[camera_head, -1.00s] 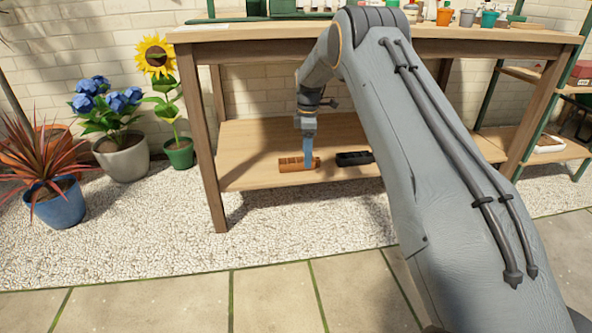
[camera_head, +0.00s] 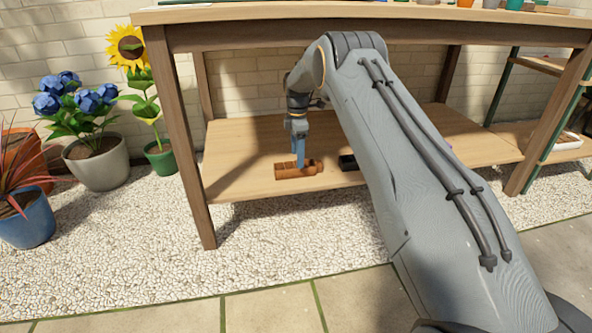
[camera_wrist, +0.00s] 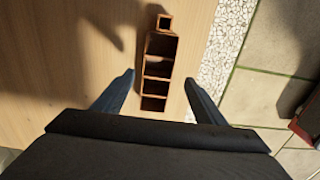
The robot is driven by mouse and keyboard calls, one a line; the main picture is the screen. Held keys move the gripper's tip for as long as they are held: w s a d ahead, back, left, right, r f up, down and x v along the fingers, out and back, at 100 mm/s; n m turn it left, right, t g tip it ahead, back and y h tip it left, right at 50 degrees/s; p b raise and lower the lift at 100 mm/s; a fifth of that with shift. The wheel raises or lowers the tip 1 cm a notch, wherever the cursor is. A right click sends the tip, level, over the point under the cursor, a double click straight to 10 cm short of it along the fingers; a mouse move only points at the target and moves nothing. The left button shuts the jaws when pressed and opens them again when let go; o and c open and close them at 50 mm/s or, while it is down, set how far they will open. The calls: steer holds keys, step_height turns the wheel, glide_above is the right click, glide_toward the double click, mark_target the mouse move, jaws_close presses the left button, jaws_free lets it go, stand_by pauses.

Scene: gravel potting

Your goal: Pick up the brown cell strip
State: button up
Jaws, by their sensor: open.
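The brown cell strip (camera_head: 288,173) lies on the wooden lower shelf of the bench, near its front edge. In the wrist view the strip (camera_wrist: 159,59) runs upright in the picture, with several open cells in a row and a narrower cell at the top end. My gripper (camera_head: 299,165) points down at the strip in the head view. In the wrist view my gripper (camera_wrist: 159,78) is open, one finger left and one right of the strip, with gaps on both sides. I cannot tell how far the fingertips are above the shelf.
A black cell strip (camera_head: 348,162) lies just right, partly behind my arm. The bench top (camera_head: 230,15) is overhead, and a front leg (camera_head: 180,140) stands to the left. The shelf (camera_head: 235,150) is bare left of the strip. Gravel (camera_head: 150,240) lies in front.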

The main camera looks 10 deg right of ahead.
steer(key=shift+w+a+f+b, duration=0.1)
steer(key=shift+a+f+b, duration=0.15)
steer(key=shift+f+b, duration=0.45)
step_height(320, 180, down, 5)
steer(key=shift+w+r+b, duration=0.15)
steer(key=shift+r+b, duration=0.05)
steer(key=shift+b, duration=0.95)
steer(key=shift+r, duration=0.1)
steer(key=c, duration=1.2)
steer(key=shift+r, duration=0.15)
steer(key=shift+r+p, duration=1.25)
steer(key=shift+r, duration=0.3)
steer(key=shift+s+r, duration=0.15)
steer(key=shift+s, duration=0.15)
steer(key=shift+s+p, duration=4.4)
steer(key=shift+s, duration=4.35)
